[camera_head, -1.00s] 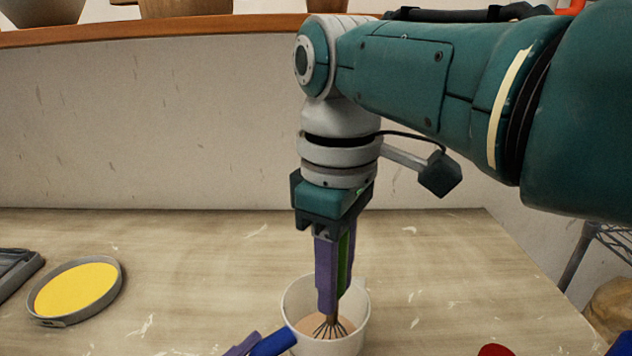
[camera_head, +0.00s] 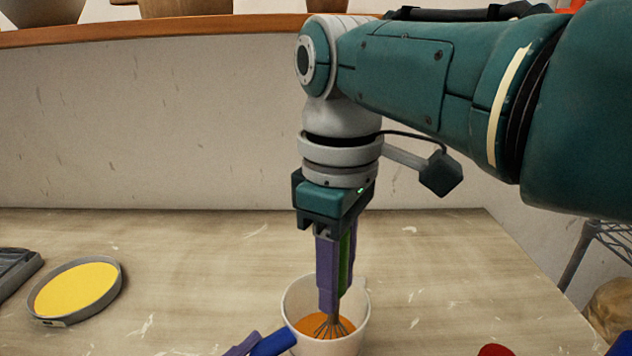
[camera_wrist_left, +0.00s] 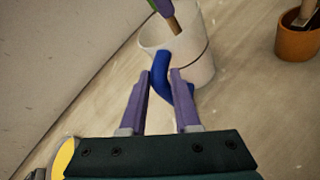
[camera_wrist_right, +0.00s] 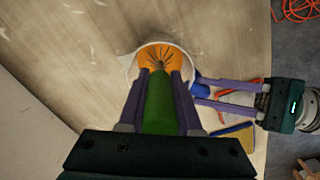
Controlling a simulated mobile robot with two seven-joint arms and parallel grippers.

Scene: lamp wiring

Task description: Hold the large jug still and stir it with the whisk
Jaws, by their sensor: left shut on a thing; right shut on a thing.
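The large jug (camera_head: 362,318) is a white vessel with a blue handle (camera_head: 276,342), upright on the table at the bottom of the head view. Orange liquid (camera_head: 311,324) shows inside. My left gripper (camera_wrist_left: 162,78) is shut on the blue handle, at the jug's side. My right gripper (camera_head: 335,290) points straight down over the jug, shut on the green handle (camera_wrist_right: 158,105) of the whisk (camera_head: 333,328). The whisk's wires reach into the liquid; their lower ends are hidden in it. The jug's base is cut off in the head view.
A round grey pan with a yellow inside (camera_head: 78,290) and a dark tray (camera_head: 16,268) lie at the left. A terracotta pot (camera_wrist_left: 297,40) stands apart from the jug. A red object (camera_head: 493,350) shows at the bottom edge. The table behind the jug is clear.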

